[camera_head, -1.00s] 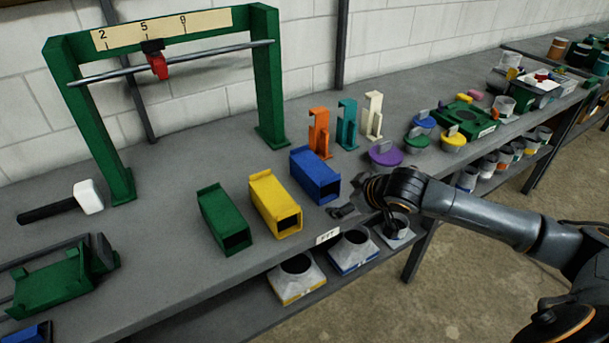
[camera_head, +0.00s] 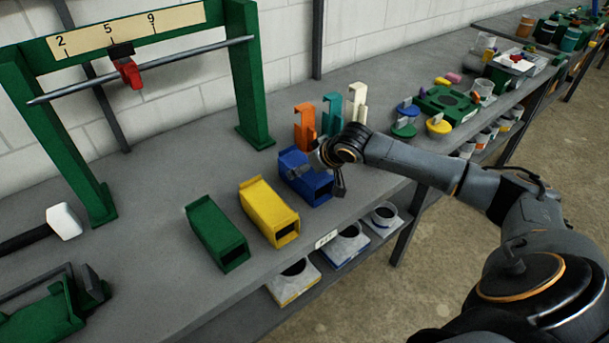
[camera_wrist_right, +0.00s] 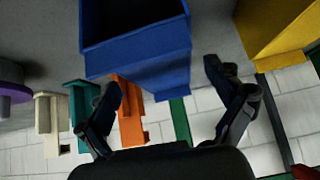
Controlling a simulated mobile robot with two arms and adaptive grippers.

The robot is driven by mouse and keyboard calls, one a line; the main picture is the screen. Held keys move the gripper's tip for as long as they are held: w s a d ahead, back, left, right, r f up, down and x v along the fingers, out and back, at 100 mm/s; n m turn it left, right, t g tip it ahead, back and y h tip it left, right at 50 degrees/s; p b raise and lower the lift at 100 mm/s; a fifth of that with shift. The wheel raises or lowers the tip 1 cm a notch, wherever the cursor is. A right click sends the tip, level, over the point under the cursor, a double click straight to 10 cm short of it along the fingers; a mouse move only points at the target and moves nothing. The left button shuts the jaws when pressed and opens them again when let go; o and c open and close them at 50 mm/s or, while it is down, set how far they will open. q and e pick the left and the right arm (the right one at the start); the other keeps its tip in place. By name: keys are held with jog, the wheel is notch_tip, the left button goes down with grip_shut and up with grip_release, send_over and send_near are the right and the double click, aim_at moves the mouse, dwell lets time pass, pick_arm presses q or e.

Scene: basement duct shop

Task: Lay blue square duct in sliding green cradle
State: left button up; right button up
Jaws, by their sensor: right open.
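The blue square duct (camera_head: 316,192) lies on the bench at the right end of a row of ducts, its open end facing the front edge. It also shows in the right wrist view (camera_wrist_right: 145,65), its open end at the top. My right gripper (camera_head: 322,176) is open at the blue duct and partly hides it. In the right wrist view its fingers (camera_wrist_right: 165,85) are spread wide, with the duct between and beyond them. Contact cannot be told. The green cradle (camera_head: 42,318) sits at the lower left, partly cut off. My left gripper is out of view.
The yellow duct (camera_head: 268,208) and green duct (camera_head: 215,232) lie left of the blue one. Orange (camera_head: 305,128), teal (camera_head: 332,115) and cream (camera_head: 358,103) brackets stand behind it.

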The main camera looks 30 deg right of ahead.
jog(key=shift+w+f, duration=0.2)
jog(key=shift+w, duration=0.05)
jog(key=shift+p+x, duration=0.55)
jog(key=shift+x, duration=1.75)
jog(key=shift+f, duration=0.3)
jog(key=shift+c, duration=0.3)
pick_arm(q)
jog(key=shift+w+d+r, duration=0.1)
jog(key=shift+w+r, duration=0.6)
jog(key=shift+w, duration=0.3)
pick_arm(e)
jog(key=c, duration=1.5)
